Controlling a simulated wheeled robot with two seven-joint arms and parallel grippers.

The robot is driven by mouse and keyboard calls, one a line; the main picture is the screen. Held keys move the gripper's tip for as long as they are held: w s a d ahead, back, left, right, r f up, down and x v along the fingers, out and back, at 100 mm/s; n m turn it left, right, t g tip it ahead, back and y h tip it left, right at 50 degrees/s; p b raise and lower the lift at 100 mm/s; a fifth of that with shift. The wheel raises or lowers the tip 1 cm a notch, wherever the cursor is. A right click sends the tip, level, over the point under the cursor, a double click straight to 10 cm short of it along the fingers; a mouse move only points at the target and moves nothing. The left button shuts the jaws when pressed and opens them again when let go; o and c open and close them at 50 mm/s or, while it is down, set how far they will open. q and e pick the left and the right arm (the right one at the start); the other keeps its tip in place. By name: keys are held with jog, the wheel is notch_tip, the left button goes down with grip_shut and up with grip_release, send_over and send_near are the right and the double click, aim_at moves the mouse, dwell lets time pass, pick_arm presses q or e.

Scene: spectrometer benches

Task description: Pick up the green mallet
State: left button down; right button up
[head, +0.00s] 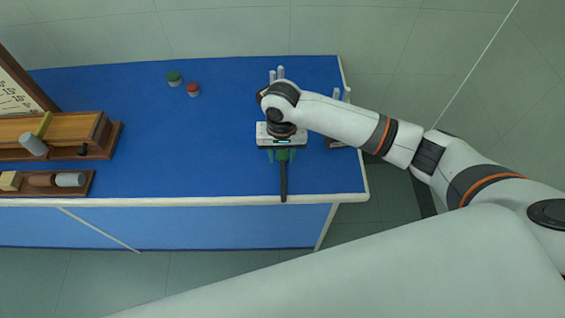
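The green mallet (283,182) lies near the front right edge of the blue bench top, its dark handle pointing toward the front edge. A bit of green shows at its far end, just under my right gripper (283,156). The gripper points down over that green part, with a finger seen on either side of it. The gripper body hides most of the mallet's head. I cannot tell whether the fingers touch it or have closed on it. My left gripper is not in view.
Upright pale prongs (281,72) stand behind my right gripper, with more prongs (336,94) to its right, partly hidden by my arm. Green-topped (174,78) and red-topped (193,89) small items stand at the back. Wooden apparatus (60,132) fills the left side. The bench's middle is clear.

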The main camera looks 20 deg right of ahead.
aim_at(283, 169)
jog(key=shift+f, duration=0.8)
notch_tip(283, 169, down, 4)
jog(key=shift+w+d+f+p, duration=0.1)
jog(key=shift+d+p, duration=0.05)
jog(key=shift+p, duration=0.6)
jog(key=shift+f, duration=0.55)
grip_shut()
